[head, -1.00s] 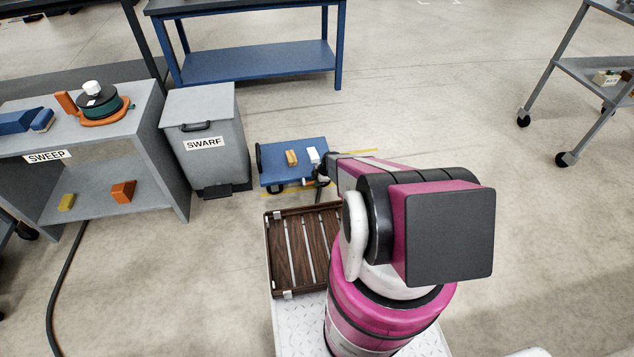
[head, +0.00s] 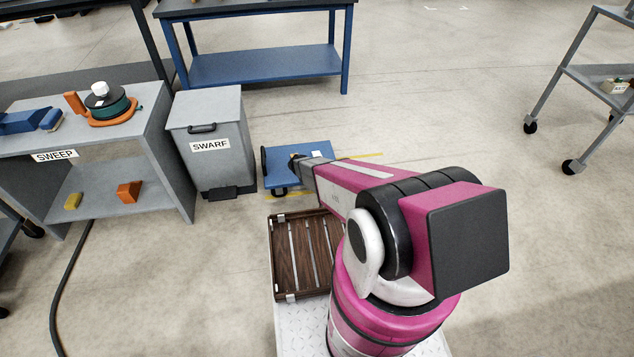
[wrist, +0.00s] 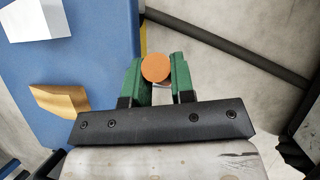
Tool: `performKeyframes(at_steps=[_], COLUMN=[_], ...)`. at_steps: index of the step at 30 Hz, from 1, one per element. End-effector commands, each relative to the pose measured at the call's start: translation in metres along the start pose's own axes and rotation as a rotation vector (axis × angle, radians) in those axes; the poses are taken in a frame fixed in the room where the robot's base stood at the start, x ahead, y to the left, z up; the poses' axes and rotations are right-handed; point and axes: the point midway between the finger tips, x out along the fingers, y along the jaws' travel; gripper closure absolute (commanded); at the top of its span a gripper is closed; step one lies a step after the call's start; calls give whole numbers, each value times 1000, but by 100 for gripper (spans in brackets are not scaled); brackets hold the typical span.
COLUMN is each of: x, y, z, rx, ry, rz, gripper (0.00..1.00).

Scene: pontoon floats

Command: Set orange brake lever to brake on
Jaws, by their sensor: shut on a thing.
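The orange brake lever shows in the wrist view as a round orange end (wrist: 156,68) between the green fingertips of my gripper (wrist: 157,80). My gripper is shut on it. The lever is beside the edge of a blue cart deck (wrist: 70,120), which also shows in the head view (head: 316,151). In the head view my arm hides the gripper and the lever. The lever's shaft and its brake position cannot be made out.
A white block (wrist: 38,18) and a yellow-orange block (wrist: 60,101) lie on the blue deck. A dark bar (wrist: 235,45) runs beyond the gripper. The grey SWARF bin (head: 208,125) stands left of the cart, and a wooden slatted rack (head: 302,250) lies nearer me.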

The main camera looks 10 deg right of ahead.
Motion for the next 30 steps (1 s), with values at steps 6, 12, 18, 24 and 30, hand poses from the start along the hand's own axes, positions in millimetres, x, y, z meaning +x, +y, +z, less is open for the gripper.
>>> performKeyframes(at_steps=[6,12,18,24,30], x=[-9,-14,-17,-19,-19], y=[4,7,7,7,7], z=[-12,-20,-26,-28,-29], rx=[-35,-58,-76,-86,-89], ry=[-195,-345,-450,-510,-529], rz=[-20,-35,-47,-55,-58], gripper=[100,100,100,100,100])
